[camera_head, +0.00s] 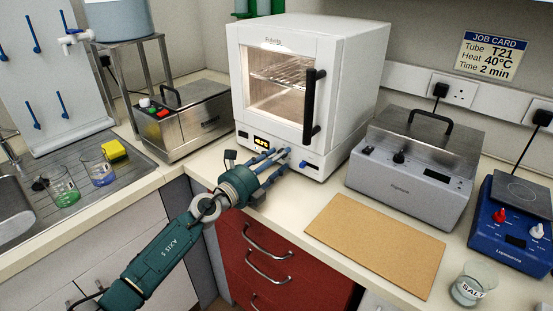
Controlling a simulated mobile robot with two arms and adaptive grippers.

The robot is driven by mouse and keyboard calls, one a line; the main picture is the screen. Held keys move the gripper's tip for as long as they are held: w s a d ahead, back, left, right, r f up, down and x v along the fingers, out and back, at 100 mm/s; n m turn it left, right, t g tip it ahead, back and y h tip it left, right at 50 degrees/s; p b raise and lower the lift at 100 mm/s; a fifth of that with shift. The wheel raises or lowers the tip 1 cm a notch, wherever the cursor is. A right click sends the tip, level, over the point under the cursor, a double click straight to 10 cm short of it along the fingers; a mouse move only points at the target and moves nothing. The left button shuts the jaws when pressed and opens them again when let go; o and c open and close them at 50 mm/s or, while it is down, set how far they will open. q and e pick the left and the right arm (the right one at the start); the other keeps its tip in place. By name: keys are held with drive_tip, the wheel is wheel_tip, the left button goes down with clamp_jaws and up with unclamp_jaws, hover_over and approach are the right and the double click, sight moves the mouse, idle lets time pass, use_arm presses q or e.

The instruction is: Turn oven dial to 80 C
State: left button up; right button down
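The white oven (365,60) stands on the counter against the back wall, its window lit and its door shut with a black vertical handle (315,105). A small amber display (262,142) is lit at the lower left of its front panel; I cannot read its digits. My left gripper (278,155) reaches up from the lower left, its blue-tipped fingers at the panel below the door, just right of the display. The fingers cover that part of the panel, and I cannot make out the dial or whether they touch it. My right gripper is out of view.
A steel bath (190,125) stands left of the oven, a grey lidded device (410,185) right of it. A tan board (375,240) lies in front. A blue hotplate (508,225) and salt beaker (472,283) are far right. The job card (492,55) reads Heat 40°C.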

use_arm(q)
drive_tip(key=shift+s+a, duration=0.35)
drive_tip(key=shift+a, duration=0.1)
drive_tip(key=v, duration=1.1)
drive_tip(key=shift+d, duration=0.15)
drive_tip(key=shift+o, duration=0.2)
